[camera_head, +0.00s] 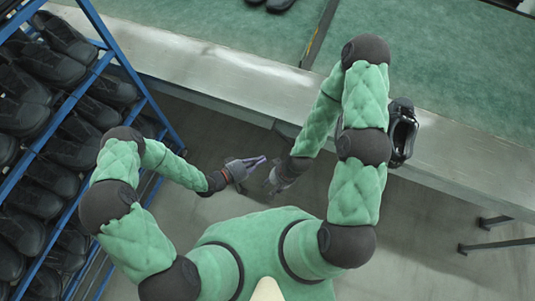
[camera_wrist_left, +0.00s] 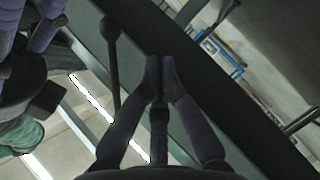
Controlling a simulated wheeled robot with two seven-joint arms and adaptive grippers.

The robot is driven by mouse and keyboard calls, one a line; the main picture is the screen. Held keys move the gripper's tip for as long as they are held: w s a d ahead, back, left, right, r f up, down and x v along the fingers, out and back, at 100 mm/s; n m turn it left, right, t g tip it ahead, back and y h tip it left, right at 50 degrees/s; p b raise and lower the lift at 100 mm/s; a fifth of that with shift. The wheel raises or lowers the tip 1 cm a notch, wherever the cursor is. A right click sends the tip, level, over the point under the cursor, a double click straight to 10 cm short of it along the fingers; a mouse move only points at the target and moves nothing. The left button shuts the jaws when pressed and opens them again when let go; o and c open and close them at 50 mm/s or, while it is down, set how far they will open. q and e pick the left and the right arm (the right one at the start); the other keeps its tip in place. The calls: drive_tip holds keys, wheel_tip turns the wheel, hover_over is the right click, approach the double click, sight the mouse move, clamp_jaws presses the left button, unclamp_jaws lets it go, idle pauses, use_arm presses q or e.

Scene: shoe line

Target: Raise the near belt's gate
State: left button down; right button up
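The near belt (camera_head: 440,75) is a wide green surface with a grey metal front edge. A thin dark bar (camera_head: 318,38) crosses the green surface at the top centre; I cannot tell whether it is the gate. My left gripper (camera_head: 262,160) is in front of the belt edge, over the floor, with its purple fingers close together. In the left wrist view its fingertips (camera_wrist_left: 160,62) nearly meet, with nothing seen held. A thin dark rod with a knob (camera_wrist_left: 109,60) stands left of them, apart. My right gripper (camera_head: 273,183) is just below and right of the left one; its fingers are unclear.
A black shoe (camera_head: 403,132) is at the belt's front edge, close to my right arm. A blue rack (camera_head: 150,95) full of dark shoes stands at the left. More dark shoes (camera_head: 272,4) lie on the belt at the top. Metal legs (camera_head: 490,245) stick out at the lower right.

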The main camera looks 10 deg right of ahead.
use_arm(q)
drive_tip(key=shift+s+a+f, duration=0.1)
drive_tip(key=shift+s+a, duration=0.05)
drive_tip(key=shift+a, duration=0.35)
drive_tip(key=shift+s+a+f, duration=0.1)
drive_tip(key=shift+s+a, duration=0.05)
drive_tip(key=shift+a, duration=0.3)
